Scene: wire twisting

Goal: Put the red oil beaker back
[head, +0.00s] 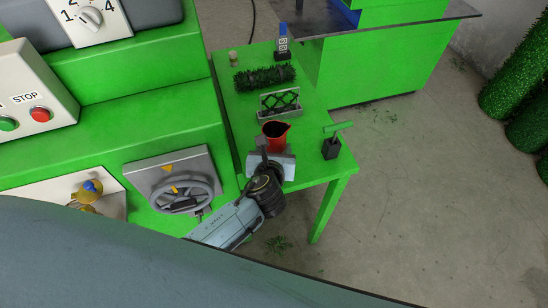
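The red oil beaker (276,130) is upright, with a dark inside and its spout toward the right. It is at the near part of the green table (310,168); whether its base touches the tabletop is hidden. My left gripper (262,146) reaches up from the lower left and is at the beaker's near side. Its dark fingers look close together, apparently shut on the beaker's handle side; the grip itself is mostly hidden. My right gripper is not in view.
A grey holder with mesh (280,103), a dark brush (264,77) and a blue-topped item (283,42) stand behind the beaker. A black pot with a green handle (331,147) is to the right. A green machine with a handwheel (178,189) borders the left.

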